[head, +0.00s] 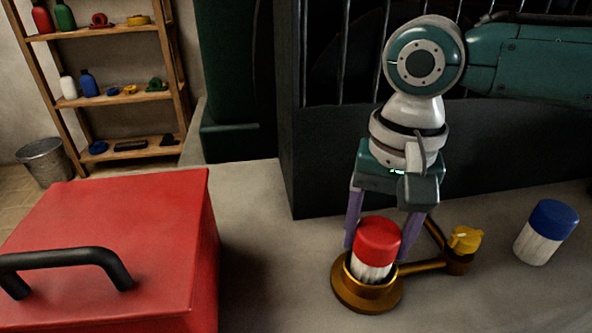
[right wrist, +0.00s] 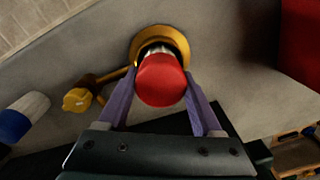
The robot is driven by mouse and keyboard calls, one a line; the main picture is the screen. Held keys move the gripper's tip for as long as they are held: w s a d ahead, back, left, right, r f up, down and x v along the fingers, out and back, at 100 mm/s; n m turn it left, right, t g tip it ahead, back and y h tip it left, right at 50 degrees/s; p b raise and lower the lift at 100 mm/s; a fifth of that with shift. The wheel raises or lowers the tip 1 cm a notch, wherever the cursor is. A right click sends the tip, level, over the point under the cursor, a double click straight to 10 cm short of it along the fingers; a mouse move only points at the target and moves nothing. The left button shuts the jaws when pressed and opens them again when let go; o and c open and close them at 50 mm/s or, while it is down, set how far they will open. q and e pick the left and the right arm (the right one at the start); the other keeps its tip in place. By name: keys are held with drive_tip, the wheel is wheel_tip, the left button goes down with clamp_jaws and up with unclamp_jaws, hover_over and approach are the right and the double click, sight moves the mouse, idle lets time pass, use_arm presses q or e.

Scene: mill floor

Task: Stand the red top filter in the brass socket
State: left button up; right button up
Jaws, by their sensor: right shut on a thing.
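The red top filter has a red cap (head: 378,240) and a white ribbed body. Its lower end is inside the ring of the brass socket (head: 352,299), and it leans slightly in the head view. My right gripper (head: 380,246) is above the socket, its purple fingers shut on the filter from both sides. The right wrist view shows the red cap (right wrist: 162,80) between the fingers, with the socket (right wrist: 143,47) around and behind it. How deep the filter sits is hidden by the socket's rim. My left gripper is not in view.
A brass arm with a yellow knob (head: 465,240) extends right from the socket. A blue top filter (head: 546,232) stands farther right. A large red box (head: 120,225) with a black handle fills the left. A dark barred housing (head: 320,150) rises behind the grey bench.

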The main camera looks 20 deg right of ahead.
drive_tip(key=o, duration=1.5)
drive_tip(key=shift+c, duration=0.2)
drive_tip(key=shift+r, duration=0.4)
wheel_tip(320, 180, up, 11)
drive_tip(key=p, duration=0.4)
drive_tip(key=s+a+f+n+t+y, duration=0.25)
drive_tip(key=s+a+f+n, duration=0.45)
drive_tip(key=a, duration=0.4)
drive_tip(key=s+d+n+h, duration=0.2)
drive_tip(key=s+d+n, duration=0.1)
drive_tip(key=s+d, duration=0.4)
drive_tip(key=shift+s+d+f+t, duration=0.15)
drive_tip(key=shift+s+d+t, duration=0.25)
drive_tip(key=shift+s, duration=0.75)
drive_tip(key=shift+a+h, duration=0.1)
drive_tip(key=shift+h, duration=0.15)
